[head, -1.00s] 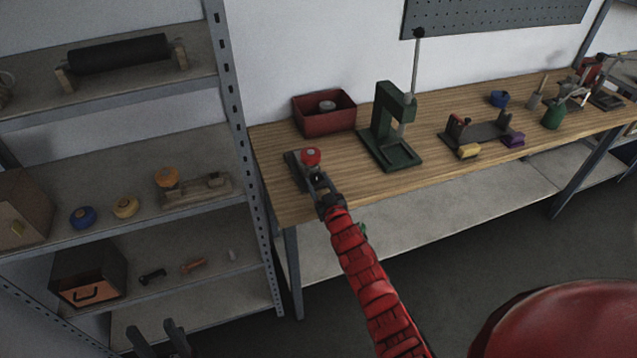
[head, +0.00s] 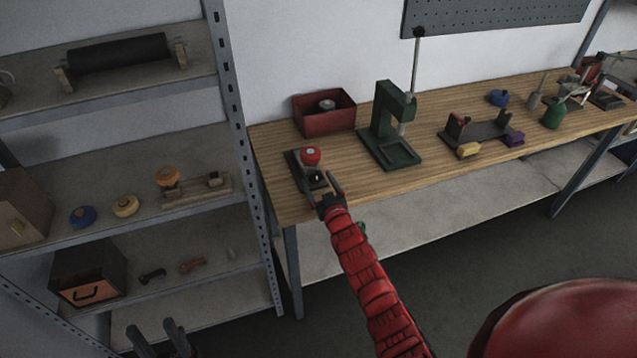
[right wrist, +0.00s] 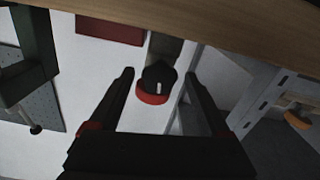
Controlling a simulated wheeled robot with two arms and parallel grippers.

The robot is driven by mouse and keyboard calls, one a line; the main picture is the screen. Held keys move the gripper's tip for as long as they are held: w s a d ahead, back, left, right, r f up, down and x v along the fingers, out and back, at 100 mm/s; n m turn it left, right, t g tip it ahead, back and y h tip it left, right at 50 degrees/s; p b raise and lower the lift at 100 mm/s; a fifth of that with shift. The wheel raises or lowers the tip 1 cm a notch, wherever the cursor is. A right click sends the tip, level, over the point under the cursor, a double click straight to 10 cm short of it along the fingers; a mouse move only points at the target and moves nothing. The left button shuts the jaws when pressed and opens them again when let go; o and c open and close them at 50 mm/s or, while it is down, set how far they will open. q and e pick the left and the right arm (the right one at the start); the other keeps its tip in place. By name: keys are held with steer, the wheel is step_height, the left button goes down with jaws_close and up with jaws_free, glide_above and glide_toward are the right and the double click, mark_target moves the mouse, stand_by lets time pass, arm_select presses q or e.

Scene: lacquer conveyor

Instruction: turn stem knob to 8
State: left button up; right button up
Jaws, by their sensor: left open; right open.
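The knob device (head: 292,165) stands at the left end of the wooden bench, with a red round cap (head: 311,155) on top. A small dark knob (head: 316,177) shows on its near side. In the right wrist view, the black knob (right wrist: 159,76) bears a white pointer mark, with a red round part (right wrist: 152,97) beside it. My right gripper (head: 321,183) is open, its fingers on either side of the knob with gaps showing in the right wrist view (right wrist: 158,85). No scale numbers are readable. My left gripper (head: 160,335) is open and empty at the bottom left.
Behind the device is a red bin (head: 325,112); to its right a green press (head: 391,130) and a clamp stand (head: 480,135). At left, a metal shelf (head: 150,225) holds round knobs and boxes.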

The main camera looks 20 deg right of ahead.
steer(key=shift+s, duration=0.55)
steer(key=s+b, duration=0.4)
steer(key=s, duration=1.2)
steer(key=shift+s+d+b, duration=0.2)
steer(key=shift+d+b, duration=0.1)
